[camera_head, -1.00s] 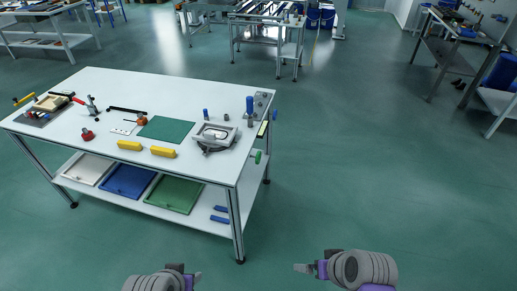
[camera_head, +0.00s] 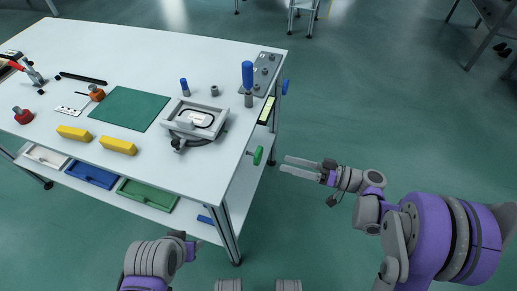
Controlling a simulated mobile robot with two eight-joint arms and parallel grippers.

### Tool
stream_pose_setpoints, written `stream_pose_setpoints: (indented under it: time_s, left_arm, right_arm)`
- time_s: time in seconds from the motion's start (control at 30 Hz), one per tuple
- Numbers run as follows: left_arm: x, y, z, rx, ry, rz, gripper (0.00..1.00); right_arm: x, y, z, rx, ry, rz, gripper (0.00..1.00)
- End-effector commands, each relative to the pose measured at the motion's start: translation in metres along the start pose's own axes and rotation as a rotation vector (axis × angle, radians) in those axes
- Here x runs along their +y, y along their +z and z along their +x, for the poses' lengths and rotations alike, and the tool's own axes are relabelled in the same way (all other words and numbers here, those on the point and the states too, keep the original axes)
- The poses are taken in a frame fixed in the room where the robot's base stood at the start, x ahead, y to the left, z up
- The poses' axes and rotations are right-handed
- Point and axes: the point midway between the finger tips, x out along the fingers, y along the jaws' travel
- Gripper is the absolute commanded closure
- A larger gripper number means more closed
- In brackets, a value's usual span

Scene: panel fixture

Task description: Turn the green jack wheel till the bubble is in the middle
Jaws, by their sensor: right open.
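The green jack wheel (camera_head: 258,155) sticks out from the right-hand side of the white workbench (camera_head: 180,62), just below the top. A yellow-green level vial (camera_head: 267,111) is set along the same side, above and behind the wheel. The bubble is too small to make out. My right gripper (camera_head: 283,164) is open and empty, its two fingers pointing left at the green wheel, a short gap away in the picture. My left gripper (camera_head: 192,246) is low in front of the bench, apart from the wheel; its fingers are too small to judge.
A blue handle (camera_head: 285,86) sticks out farther back on the same side. On the bench are a grey fixture (camera_head: 196,120), a green mat (camera_head: 123,109), yellow blocks (camera_head: 118,146) and a blue-topped post (camera_head: 248,76).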

Motion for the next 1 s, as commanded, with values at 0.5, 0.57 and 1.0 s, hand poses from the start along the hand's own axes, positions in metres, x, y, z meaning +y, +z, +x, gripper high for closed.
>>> stream_pose_setpoints:
  time_s: [0.5,0.57,1.0]
  left_arm:
    - [0.0,0.003,0.008,-0.003,0.0,0.0,0.5]
    - [0.0,0.003,0.009,-0.003,0.0,0.0,0.5]
    - [0.0,0.003,0.009,-0.003,0.0,0.0,0.5]
  right_arm:
    - [-0.001,0.0,0.089,-0.004,-0.001,0.003,0.01]
    - [-0.001,0.0,0.094,-0.004,0.0,0.003,0.01]
    - [-0.001,0.0,0.101,-0.003,0.002,0.003,0.08]
